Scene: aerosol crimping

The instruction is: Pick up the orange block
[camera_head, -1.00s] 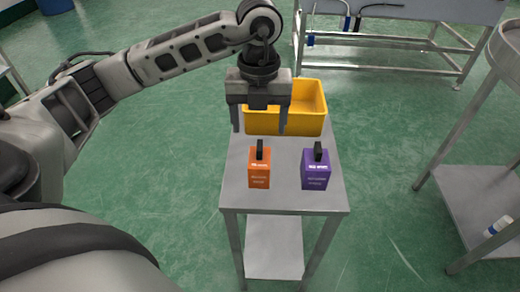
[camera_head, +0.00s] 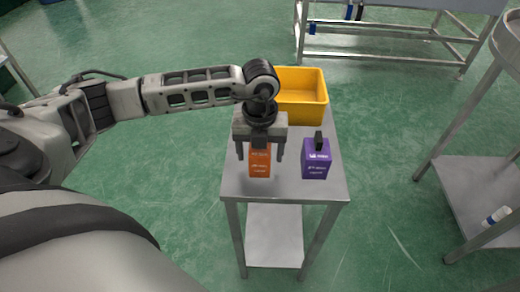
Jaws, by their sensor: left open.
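The orange block (camera_head: 260,166) stands upright on a small metal table (camera_head: 285,188), near its front left. It has faint white lettering. My left gripper (camera_head: 259,155) is above and around its upper part, with one finger on each side and visible gaps. The gripper is open. The block's black top handle is hidden behind the gripper. My right gripper is not in view.
A purple block (camera_head: 315,164) with a black handle stands to the right on the same table. A yellow bin (camera_head: 314,112) sits at the table's back. A metal workbench (camera_head: 390,53) stands behind, and a metal stand (camera_head: 465,195) at right.

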